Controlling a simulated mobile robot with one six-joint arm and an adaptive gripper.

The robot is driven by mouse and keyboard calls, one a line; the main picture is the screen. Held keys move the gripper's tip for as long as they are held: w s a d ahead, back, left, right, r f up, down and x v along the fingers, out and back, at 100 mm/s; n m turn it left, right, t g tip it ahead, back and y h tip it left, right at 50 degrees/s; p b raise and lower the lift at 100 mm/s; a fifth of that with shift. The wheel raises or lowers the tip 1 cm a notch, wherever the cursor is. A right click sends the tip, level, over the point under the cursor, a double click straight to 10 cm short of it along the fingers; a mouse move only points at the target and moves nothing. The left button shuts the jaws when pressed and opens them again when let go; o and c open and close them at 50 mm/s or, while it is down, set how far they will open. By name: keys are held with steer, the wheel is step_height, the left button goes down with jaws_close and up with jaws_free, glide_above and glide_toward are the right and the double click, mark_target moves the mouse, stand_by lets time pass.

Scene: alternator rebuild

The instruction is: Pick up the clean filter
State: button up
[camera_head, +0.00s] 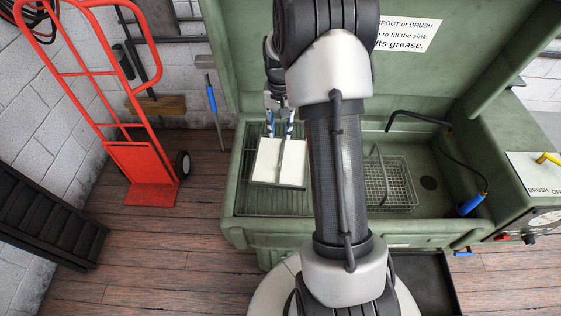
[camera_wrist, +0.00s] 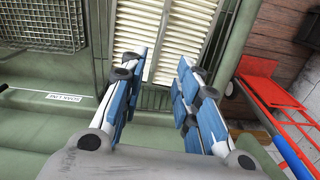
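My gripper (camera_head: 279,132) is above the filter's far edge in the head view, pointing down. In the wrist view my gripper (camera_wrist: 160,72) has its two blue-padded fingers well apart, with nothing held between them. I cannot tell whether the fingertips touch the filter.
The green wash sink (camera_head: 238,205) has a tall back panel behind my arm. A wire basket (camera_head: 391,186) sits in its right part, near a brush with a blue handle (camera_head: 471,204). A red hand truck (camera_head: 140,165) stands left on the wooden floor.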

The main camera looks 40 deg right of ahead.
mark_target(281, 152)
step_height(281, 152, down, 8)
steer(key=shift+r+b, duration=0.25)
steer(key=shift+b, duration=0.6)
step_height(281, 152, down, 5)
steer(key=shift+d+f+b, duration=0.1)
steer(key=shift+b, duration=0.9)
jaws_close()
